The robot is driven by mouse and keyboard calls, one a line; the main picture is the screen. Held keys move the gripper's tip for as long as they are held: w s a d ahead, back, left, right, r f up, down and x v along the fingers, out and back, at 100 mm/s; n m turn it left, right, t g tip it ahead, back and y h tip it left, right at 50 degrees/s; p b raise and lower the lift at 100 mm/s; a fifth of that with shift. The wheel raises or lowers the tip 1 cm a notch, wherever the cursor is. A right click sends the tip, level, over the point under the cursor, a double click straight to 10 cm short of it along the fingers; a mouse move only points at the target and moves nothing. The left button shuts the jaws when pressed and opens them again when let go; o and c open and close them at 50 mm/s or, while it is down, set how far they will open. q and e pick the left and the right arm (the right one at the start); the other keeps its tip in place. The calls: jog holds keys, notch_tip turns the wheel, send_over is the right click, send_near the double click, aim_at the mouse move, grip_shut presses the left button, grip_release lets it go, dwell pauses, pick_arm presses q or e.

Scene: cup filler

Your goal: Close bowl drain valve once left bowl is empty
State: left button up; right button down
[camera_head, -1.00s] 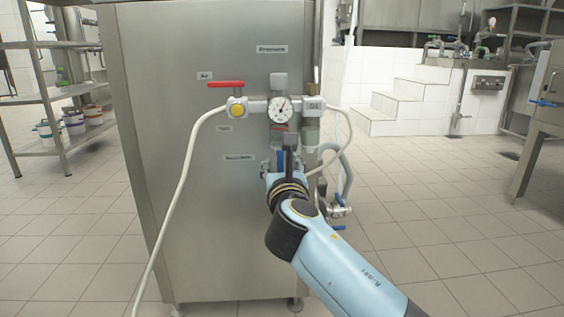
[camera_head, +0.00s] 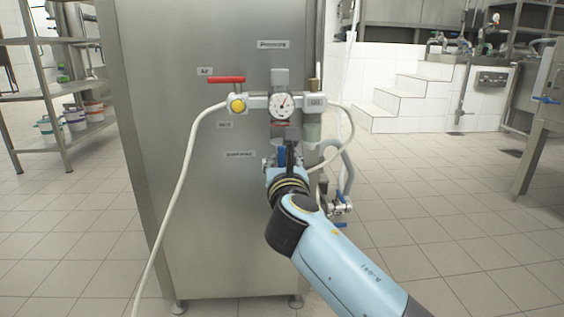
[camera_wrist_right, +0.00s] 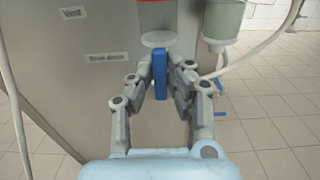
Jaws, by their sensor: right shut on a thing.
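The bowl drain valve has a blue lever handle (camera_wrist_right: 160,72) that points up and down, below a pale round knob in the right wrist view. The handle also shows in the head view (camera_head: 281,155), partly covered by my gripper. My right gripper (camera_wrist_right: 162,76) is shut on this handle, with a finger on each side. In the head view the right gripper (camera_head: 288,158) is in front of the steel cabinet, below the round gauge (camera_head: 283,105). A "Bowl drain" label (camera_wrist_right: 107,57) is left of the handle. No bowl is in view. My left gripper is not in view.
The steel cabinet (camera_head: 200,230) carries a red-handled valve (camera_head: 226,80), a yellow button (camera_head: 237,105) and a white hose (camera_head: 172,210). A grey hose and another blue-handled valve (camera_head: 340,205) hang at its right. The tiled floor to the right is mostly clear.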

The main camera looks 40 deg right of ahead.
jog(key=shift+m, duration=0.3)
jog(key=m, duration=0.3)
jog(key=shift+w+a, duration=0.1)
jog(key=shift+a, duration=0.05)
jog(key=shift+m, duration=0.8)
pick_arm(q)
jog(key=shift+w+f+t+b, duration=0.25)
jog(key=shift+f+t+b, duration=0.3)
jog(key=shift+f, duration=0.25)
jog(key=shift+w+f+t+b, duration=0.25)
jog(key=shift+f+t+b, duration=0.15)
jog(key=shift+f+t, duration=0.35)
pick_arm(e)
jog(key=shift+w+a+r+m, duration=0.1)
jog(key=shift+r+m, duration=0.05)
jog(key=shift+m, duration=1.95)
jog(key=shift+a+r+m, duration=0.1)
jog(key=shift+m, duration=2)
jog(key=shift+w+a+r+m, duration=0.1)
jog(key=shift+r+m, duration=0.05)
jog(key=shift+m, duration=1.95)
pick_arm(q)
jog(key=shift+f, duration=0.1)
pick_arm(e)
jog(key=c, duration=1.3)
grip_release()
jog(key=shift+r, duration=0.1)
